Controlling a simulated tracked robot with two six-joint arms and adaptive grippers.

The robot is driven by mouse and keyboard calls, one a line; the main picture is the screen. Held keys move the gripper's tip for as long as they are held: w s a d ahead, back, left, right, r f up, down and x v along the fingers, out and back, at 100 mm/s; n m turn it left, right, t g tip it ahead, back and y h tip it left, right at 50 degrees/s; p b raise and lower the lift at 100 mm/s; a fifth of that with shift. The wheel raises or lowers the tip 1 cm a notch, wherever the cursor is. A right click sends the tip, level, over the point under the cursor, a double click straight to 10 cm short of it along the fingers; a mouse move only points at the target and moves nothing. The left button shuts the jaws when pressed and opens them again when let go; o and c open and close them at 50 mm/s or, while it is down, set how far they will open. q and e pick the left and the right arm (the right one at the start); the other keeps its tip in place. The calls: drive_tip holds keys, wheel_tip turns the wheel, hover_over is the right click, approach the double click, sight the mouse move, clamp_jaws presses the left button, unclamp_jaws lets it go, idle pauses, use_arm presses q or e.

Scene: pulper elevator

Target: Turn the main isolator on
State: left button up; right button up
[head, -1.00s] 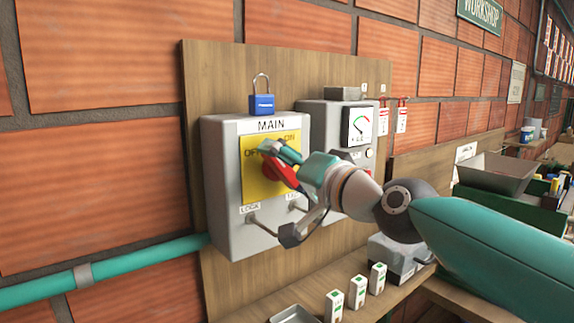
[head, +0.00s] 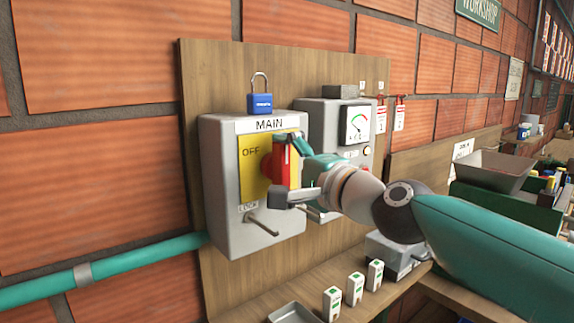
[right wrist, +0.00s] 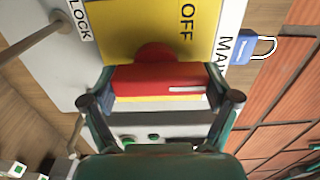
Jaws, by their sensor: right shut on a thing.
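The main isolator is a grey box (head: 222,200) marked MAIN, with a yellow plate (head: 251,171) and a red rotary handle (head: 285,165). The handle stands about upright on the plate; the OFF label shows to its left, and the ON label is hidden behind my gripper. My right gripper (head: 283,168) is shut on the handle. In the right wrist view the red handle (right wrist: 160,79) lies between the two fingers, with a white line on it. A blue padlock (head: 260,103) with its shackle upward is above the box. My left gripper is not in view.
A metal peg (head: 262,226) sticks out under the LOCK label. A second grey box with a dial (head: 358,124) is at the right. Red tags (head: 399,117) hang beside it. Small white boxes (head: 355,289) and a tray (head: 292,313) lie on the shelf below.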

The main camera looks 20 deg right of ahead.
drive_tip(key=shift+d, duration=0.15)
drive_tip(key=o, duration=0.8)
drive_tip(key=shift+o, duration=0.5)
drive_tip(key=shift+w+d+f, duration=0.1)
drive_tip(key=shift+w+d, duration=0.05)
drive_tip(key=shift+a, duration=0.2)
drive_tip(key=v, duration=1.2)
